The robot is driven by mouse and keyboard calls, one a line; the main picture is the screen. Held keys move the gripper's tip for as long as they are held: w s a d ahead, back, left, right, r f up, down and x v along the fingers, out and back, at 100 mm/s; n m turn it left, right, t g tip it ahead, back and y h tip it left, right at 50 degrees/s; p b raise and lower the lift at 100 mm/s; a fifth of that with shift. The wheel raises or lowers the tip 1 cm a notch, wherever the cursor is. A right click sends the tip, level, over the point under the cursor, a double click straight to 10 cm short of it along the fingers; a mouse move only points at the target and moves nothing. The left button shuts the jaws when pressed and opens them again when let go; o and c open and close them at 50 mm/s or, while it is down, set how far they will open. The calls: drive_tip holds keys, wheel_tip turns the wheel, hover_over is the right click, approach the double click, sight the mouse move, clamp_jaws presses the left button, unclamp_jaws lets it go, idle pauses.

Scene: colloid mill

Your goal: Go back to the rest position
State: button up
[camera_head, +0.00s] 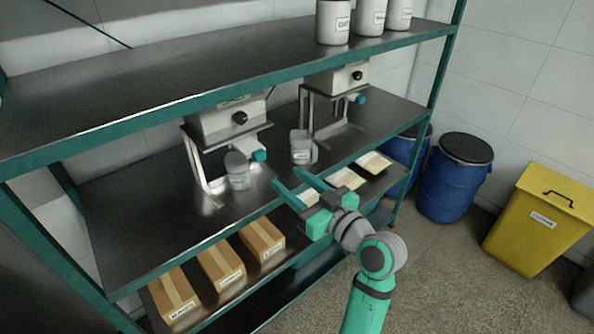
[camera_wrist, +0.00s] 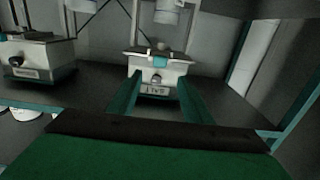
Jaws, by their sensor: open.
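My gripper (camera_head: 284,178) is green, open and empty. In the head view it reaches over the front edge of the middle shelf (camera_head: 110,232). A clear jug (camera_head: 301,147) with a label stands on that shelf just beyond the fingers. Another clear container (camera_head: 237,172) stands under the spout of the left mill (camera_head: 228,120). A second mill (camera_head: 338,78) stands farther right. In the wrist view my two fingers (camera_wrist: 160,97) point toward a white machine (camera_wrist: 157,72) with a label, and nothing lies between them.
White canisters (camera_head: 333,22) stand on the top shelf. Cardboard boxes (camera_head: 221,267) and pale trays (camera_head: 374,163) lie on a lower shelf. Blue drums (camera_head: 452,180) and a yellow bin (camera_head: 541,220) stand on the floor at right. Floor (camera_head: 450,270) between arm and bin is clear.

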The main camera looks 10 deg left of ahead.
drive_tip(key=s+d+f+m+t+h, duration=0.2)
drive_tip(key=s+d+f+m+h, duration=0.15)
drive_tip(key=f, duration=0.55)
drive_tip(key=s+d+f+m+t+h, duration=0.1)
drive_tip(key=s+d+f+m+h, duration=0.2)
drive_tip(key=f, duration=0.5)
drive_tip(key=s+d+f+m+t+h, duration=0.2)
drive_tip(key=s+f+m+h, duration=0.25)
drive_tip(key=f, duration=0.45)
drive_tip(key=s+d+f+m+h, duration=0.1)
drive_tip(key=s+d+f+h, duration=0.15)
drive_tip(key=s, duration=0.55)
drive_tip(key=s+d+f+m+h, duration=0.1)
drive_tip(key=s+d+f, duration=0.15)
drive_tip(key=s, duration=0.45)
drive_tip(key=s+r+n, duration=0.2)
drive_tip(key=s+r, duration=0.1)
drive_tip(key=s, duration=1.1)
drive_tip(key=shift+s+d+r, duration=0.2)
drive_tip(key=shift+d+r, duration=0.05)
drive_tip(key=shift+d, duration=0.1)
